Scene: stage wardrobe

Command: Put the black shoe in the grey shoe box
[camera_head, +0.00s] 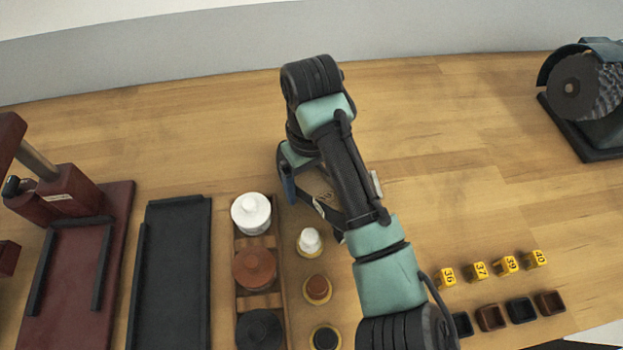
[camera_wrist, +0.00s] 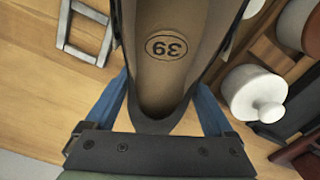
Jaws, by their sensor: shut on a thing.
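My gripper (camera_wrist: 163,98) is shut on a dark shoe with a tan insole (camera_wrist: 185,75) marked 39. In the wrist view its blue fingers lie along both outer sides of the shoe, and the opening faces the camera. Only a narrow dark rim of the upper shows; the front of the shoe runs out of the top of the picture. In the head view my gripper (camera_head: 297,188) is over the wooden worktop and my arm hides most of the shoe. I see no grey shoe box in either view.
A wooden rack (camera_head: 243,308) with white, brown and black round pots stands left of my arm, beside small jars. A black tray (camera_head: 170,270) and a dark red press (camera_head: 60,205) are farther left. Number blocks (camera_head: 506,265) and a wheel machine (camera_head: 590,90) are right. The worktop behind is clear.

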